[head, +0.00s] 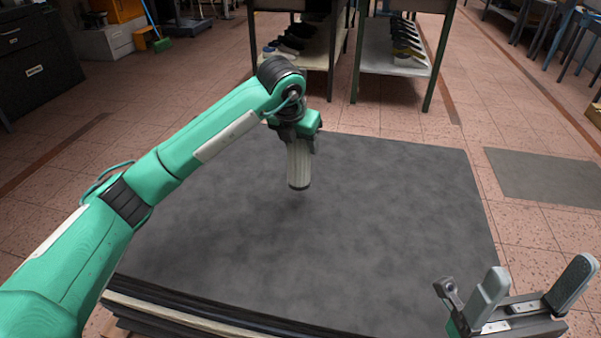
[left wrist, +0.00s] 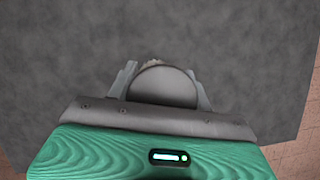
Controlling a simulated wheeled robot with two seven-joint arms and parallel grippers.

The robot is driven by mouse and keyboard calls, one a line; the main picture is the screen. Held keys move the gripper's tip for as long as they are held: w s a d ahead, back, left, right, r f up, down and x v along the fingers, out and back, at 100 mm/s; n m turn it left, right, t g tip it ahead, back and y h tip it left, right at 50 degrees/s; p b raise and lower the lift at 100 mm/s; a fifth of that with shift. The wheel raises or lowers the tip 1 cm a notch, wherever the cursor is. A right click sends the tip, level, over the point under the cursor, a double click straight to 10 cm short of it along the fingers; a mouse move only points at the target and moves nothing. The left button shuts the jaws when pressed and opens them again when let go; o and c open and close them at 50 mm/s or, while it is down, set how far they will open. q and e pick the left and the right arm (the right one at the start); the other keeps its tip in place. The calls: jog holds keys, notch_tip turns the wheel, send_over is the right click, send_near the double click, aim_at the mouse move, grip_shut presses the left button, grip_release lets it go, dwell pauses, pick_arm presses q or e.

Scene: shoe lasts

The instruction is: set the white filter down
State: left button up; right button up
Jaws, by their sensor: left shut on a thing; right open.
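The white filter (head: 299,168) is an off-white, ribbed cylinder with a dark lower end. It hangs nearly upright below my left gripper (head: 297,138) over the dark grey table top (head: 390,220). A faint shadow lies just below it, and it looks slightly clear of the surface. In the left wrist view the filter's round grey end (left wrist: 163,84) sits between the two fingers of my left gripper (left wrist: 164,78), which is shut on it. My right gripper (head: 541,268) is open and empty at the lower right, beside the table's right edge.
The table top is bare around the filter. Two shelf racks (head: 393,62) with dark shoe-shaped items stand beyond the far edge. A grey mat (head: 545,177) lies on the tiled floor at the right.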

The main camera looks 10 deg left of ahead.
aim_at(300, 167)
pick_arm(q)
jog(key=shift+f+b, duration=0.9)
jog(key=shift+f, duration=2.85)
jog(key=o, duration=1.2)
jog(key=shift+c, duration=0.2)
